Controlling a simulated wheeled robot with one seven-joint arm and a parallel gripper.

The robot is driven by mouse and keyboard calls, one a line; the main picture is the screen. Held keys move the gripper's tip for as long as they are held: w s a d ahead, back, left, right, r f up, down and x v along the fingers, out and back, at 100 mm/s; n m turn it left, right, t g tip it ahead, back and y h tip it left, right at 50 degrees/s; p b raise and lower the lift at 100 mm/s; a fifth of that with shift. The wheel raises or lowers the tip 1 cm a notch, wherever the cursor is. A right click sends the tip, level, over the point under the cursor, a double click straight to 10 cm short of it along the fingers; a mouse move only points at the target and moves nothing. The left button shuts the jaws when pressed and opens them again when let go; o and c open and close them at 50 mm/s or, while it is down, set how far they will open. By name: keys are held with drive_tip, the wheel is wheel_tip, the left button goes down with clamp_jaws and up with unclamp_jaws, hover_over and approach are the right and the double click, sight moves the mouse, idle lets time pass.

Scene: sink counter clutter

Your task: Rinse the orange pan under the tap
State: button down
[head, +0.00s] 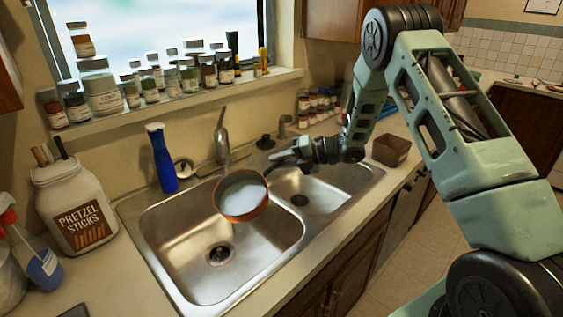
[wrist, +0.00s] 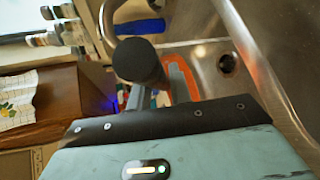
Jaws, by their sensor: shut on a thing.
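The orange pan (head: 241,196) is held above the left basin of the sink (head: 160,262), close to the divider, with its pale inside facing up toward the head camera. The tap (head: 221,136) stands behind the sink, its spout near the pan's back edge; I cannot make out a water stream. My gripper (head: 277,158) is shut on the pan at its right back side, where the handle is mostly hidden by the jaws. In the wrist view part of the orange pan (wrist: 182,72) shows beyond my gripper's dark parts.
A pretzel sticks jar (head: 74,207) is on the left counter. Several jars (head: 103,92) line the windowsill. A brown container (head: 391,150) stands right of the sink. The right basin (head: 318,192) is empty.

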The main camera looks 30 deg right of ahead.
drive_tip(key=shift+n+h, duration=0.6)
drive_tip(key=shift+n, duration=0.1)
drive_tip(key=shift+s+a+r+p, duration=0.15)
drive_tip(key=shift+a+r+p, duration=0.1)
drive_tip(key=shift+r+p, duration=0.35)
drive_tip(key=shift+s+a+r+p, duration=0.1)
drive_tip(key=shift+a+r+p, duration=0.2)
drive_tip(key=shift+r, duration=0.5)
drive_tip(key=shift+s+a+r+p, duration=0.15)
drive_tip(key=shift+a+r+p, duration=0.1)
drive_tip(key=shift+r+p, duration=0.35)
drive_tip(key=s+a+r+n+t+h+b, duration=0.1)
drive_tip(key=s+a+r+n+h+b, duration=0.3)
drive_tip(key=a+r, duration=0.3)
drive_tip(key=s+a, duration=0.1)
drive_tip(key=a, duration=0.1)
drive_tip(key=shift+s+a+r+n+t, duration=0.2)
drive_tip(key=shift+s+a+n+t, duration=0.1)
drive_tip(key=shift+a+n+t, duration=0.1)
idle(0.5)
drive_tip(key=shift+s+a+r+n+t+h+b, duration=0.15)
drive_tip(key=shift+s+a+h+b, duration=0.2)
drive_tip(key=shift+b, duration=0.75)
drive_tip(key=shift+s+a+f+n+t+h+b, duration=0.15)
drive_tip(key=shift+a+b, duration=0.35)
drive_tip(key=shift+b, duration=0.55)
drive_tip(key=shift+s+a+r+n+t+h+b, duration=0.15)
drive_tip(key=shift+a+b, duration=0.25)
drive_tip(key=shift+b, duration=0.7)
